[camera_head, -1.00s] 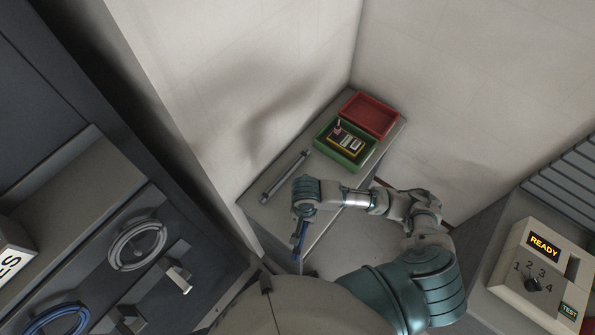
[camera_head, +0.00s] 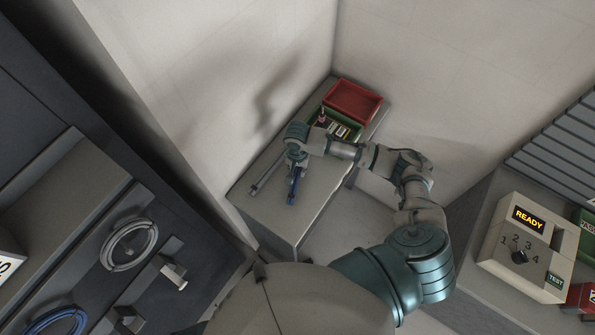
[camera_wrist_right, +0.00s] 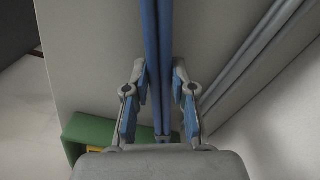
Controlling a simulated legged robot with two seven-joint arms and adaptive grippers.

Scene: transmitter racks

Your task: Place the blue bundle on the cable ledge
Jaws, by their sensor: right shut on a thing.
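My right gripper (camera_head: 296,168) is shut on the blue bundle (camera_head: 292,192), and its fingers (camera_wrist_right: 158,95) close on both sides of the bundle in the wrist view. The bundle (camera_wrist_right: 157,35) is long and thin and points away from the palm. In the head view it hangs below the gripper over the grey bench top (camera_head: 325,205). I cannot tell whether it touches the top. No surface is labelled as the cable ledge, so I cannot tell which one it is. My left gripper is not in view.
A grey rod (camera_head: 268,172) lies along the bench's wall side, left of the gripper. A red tray (camera_head: 353,101) and a green tray (camera_head: 352,137) stand at the bench's far end. A rack with a grey coil (camera_head: 110,262) and blue coil (camera_head: 45,322) is left. A READY box (camera_head: 520,255) stands right.

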